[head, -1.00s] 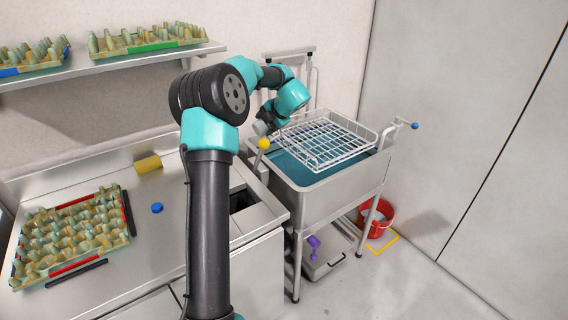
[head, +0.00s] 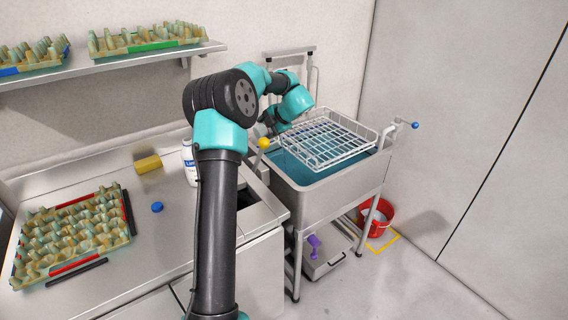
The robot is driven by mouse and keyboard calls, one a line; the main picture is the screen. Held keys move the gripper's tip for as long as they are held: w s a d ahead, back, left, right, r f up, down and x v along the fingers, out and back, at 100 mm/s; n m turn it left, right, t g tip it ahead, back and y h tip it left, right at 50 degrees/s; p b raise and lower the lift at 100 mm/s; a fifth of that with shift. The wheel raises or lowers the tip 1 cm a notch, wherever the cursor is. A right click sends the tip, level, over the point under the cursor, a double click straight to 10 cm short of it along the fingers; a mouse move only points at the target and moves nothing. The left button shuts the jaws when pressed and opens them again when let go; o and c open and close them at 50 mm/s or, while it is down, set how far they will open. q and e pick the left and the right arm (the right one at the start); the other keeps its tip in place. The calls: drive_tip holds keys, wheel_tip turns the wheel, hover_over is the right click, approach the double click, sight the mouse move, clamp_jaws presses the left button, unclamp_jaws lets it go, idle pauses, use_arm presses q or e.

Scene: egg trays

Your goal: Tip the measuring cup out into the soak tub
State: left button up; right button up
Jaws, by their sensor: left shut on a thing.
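The soak tub (head: 335,188) is a steel basin on legs right of the counter, with blue-green liquid in it. A white wire basket sits over its upper part. My left gripper (head: 270,126) is at the tub's back left corner, beside the basket, partly hidden behind its own wrist. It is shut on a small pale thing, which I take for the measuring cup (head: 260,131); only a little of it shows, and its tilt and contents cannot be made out. My right gripper is not in view.
The wire basket (head: 325,143) and a yellow-knobbed lever (head: 263,143) stand close to my gripper. A white bottle (head: 189,165), blue cap (head: 157,207) and egg tray (head: 122,245) are on the counter. A red bucket (head: 375,216) stands on the floor.

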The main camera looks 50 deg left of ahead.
use_arm(q)
drive_tip(key=shift+g, duration=0.4)
drive_tip(key=shift+w+f, duration=0.2)
drive_tip(key=shift+f, duration=2.45)
drive_tip(key=shift+s+f+m, duration=0.1)
drive_tip(key=shift+f+m, duration=0.2)
drive_tip(key=shift+f, duration=1.15)
drive_tip(key=shift+c, duration=0.4)
drive_tip(key=shift+s+a+f, duration=0.1)
drive_tip(key=shift+a+f, duration=0.05)
drive_tip(key=shift+f, duration=0.4)
drive_tip(key=shift+c, duration=1)
drive_tip(key=shift+g, duration=0.4)
drive_tip(key=shift+y, duration=0.3)
